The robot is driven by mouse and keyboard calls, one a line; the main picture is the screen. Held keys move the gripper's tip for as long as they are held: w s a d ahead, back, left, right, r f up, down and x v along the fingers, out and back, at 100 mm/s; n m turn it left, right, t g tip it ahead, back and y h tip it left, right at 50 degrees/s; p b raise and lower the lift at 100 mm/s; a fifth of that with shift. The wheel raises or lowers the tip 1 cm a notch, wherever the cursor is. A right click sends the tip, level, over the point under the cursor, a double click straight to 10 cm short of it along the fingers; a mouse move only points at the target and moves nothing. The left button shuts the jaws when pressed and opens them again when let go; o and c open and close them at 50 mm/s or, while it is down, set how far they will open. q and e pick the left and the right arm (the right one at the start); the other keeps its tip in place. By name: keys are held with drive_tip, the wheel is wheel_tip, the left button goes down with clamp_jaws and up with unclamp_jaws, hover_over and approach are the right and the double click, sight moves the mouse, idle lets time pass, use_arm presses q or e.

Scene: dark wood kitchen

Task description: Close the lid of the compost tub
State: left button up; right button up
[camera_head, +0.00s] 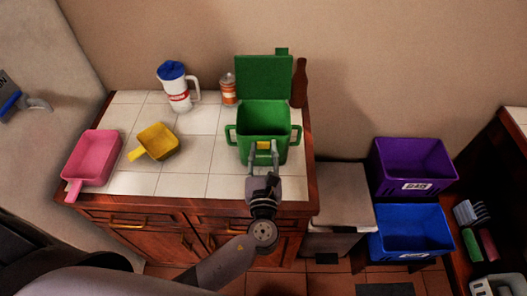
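The green compost tub (243,148) stands on the tiled counter, with a handle on each side. Its green lid (263,77) stands upright at the back edge, so the tub is open. The inside looks dark green and I see nothing in it. My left gripper (262,150) is at the front wall of the tub, its two fingers apart. A small yellow piece (263,146) shows between the fingers; I cannot tell whether it belongs to the tub or whether the fingers touch it. My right gripper is not in view.
A brown bottle (300,84) stands close right of the lid, and an orange-labelled can (228,92) left of it. A blue-lidded jug (178,88), a yellow scoop (157,142) and a pink scoop (92,158) are further left. Purple (415,187) and blue (409,247) bins are at right.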

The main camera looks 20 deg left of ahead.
use_arm(q)
drive_tip(key=o, duration=0.3)
drive_tip(key=shift+o, duration=0.2)
drive_tip(key=v, duration=1.2)
